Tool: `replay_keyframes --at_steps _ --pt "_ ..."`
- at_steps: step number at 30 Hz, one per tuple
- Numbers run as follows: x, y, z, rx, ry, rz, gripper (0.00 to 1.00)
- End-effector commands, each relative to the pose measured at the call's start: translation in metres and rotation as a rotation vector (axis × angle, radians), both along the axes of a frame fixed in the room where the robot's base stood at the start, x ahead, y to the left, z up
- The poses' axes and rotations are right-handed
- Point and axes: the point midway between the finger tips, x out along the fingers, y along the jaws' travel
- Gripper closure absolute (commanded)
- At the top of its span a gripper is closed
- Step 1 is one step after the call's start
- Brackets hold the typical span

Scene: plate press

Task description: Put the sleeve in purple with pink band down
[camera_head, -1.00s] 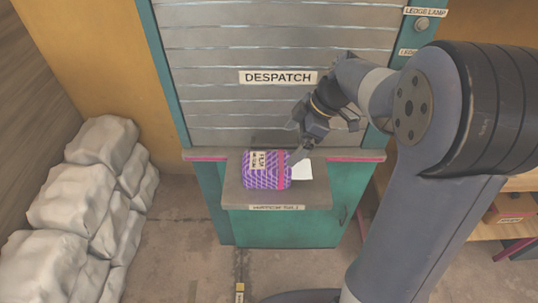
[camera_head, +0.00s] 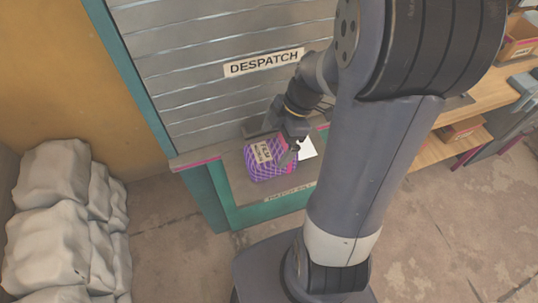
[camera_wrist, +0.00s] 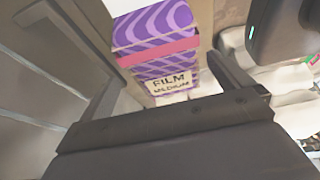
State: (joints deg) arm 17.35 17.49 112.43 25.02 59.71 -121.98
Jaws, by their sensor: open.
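The sleeve in purple with pink band (camera_head: 262,163) lies on the grey ledge (camera_head: 237,187) below the despatch shutter. In the wrist view the sleeve (camera_wrist: 158,42) shows its purple wavy pattern, the pink band and a label reading "FILM MEDIUM". My gripper (camera_head: 288,152) is at the sleeve's right end in the head view and hides part of it. In the wrist view my gripper (camera_wrist: 165,85) is open, with one finger on each side of the sleeve. I cannot tell whether either finger touches it.
A white card (camera_head: 307,149) lies on the ledge right of the sleeve. The ribbed shutter with the "DESPATCH" sign (camera_head: 264,63) rises behind. Pale sacks (camera_head: 60,225) are stacked at the left. A wooden shelf (camera_head: 478,118) stands at the right. The floor in front is open.

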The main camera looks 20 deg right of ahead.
Motion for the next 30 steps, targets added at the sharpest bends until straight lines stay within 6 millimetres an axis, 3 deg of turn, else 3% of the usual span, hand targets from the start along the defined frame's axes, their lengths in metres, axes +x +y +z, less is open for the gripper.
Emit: replay_keyframes --at_steps 15,30 --pt "-0.005 0.022 -0.049 0.000 0.000 0.000 0.02" --pt "-0.005 0.022 -0.052 0.000 -0.002 -0.001 0.02"
